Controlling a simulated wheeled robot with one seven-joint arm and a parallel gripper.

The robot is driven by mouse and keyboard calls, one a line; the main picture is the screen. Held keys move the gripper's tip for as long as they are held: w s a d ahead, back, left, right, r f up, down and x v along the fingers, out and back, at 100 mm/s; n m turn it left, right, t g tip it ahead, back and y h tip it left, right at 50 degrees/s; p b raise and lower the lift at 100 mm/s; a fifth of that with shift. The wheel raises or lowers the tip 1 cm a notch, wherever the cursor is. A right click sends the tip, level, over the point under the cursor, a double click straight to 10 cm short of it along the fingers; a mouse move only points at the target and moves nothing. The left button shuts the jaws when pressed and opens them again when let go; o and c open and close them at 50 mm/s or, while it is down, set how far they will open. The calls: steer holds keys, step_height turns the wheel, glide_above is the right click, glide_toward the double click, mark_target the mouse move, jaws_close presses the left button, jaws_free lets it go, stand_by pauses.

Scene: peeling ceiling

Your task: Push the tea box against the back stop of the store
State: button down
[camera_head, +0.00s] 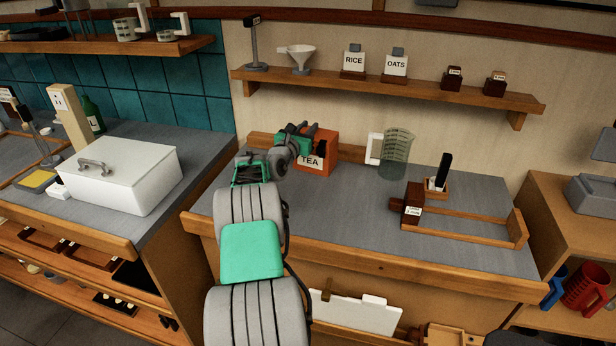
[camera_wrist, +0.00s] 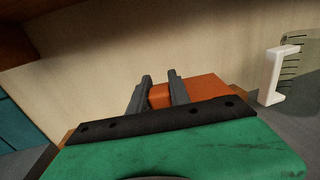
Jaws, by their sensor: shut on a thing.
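The orange tea box (camera_head: 328,153), with a white TEA label, stands upright at the back of the grey counter, near the wall. My gripper (camera_head: 312,129) is over its top and shut on it. In the wrist view my two dark fingers (camera_wrist: 160,82) stand on either side of part of the orange box (camera_wrist: 203,88). A wooden strip (camera_head: 263,146), which looks like the back stop, runs along the wall behind the box. The box and my gripper hide part of it. I cannot tell whether the box touches it.
A measuring jug (camera_head: 396,155) with a white handle stands close to the right of the box. Farther right are a dark brown block (camera_head: 412,204) and a low wooden frame (camera_head: 465,228). A shelf (camera_head: 400,91) overhangs the back. The front counter is mostly clear.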

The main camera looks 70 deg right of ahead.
stand_by(0.4)
steer(key=c, duration=1.1)
jaws_free()
steer(key=shift+f, duration=0.2)
steer(key=a, duration=0.4)
steer(key=a+b, duration=0.1)
steer(key=a, duration=0.3)
steer(key=shift+r, duration=0.2)
steer(key=shift+d, duration=0.1)
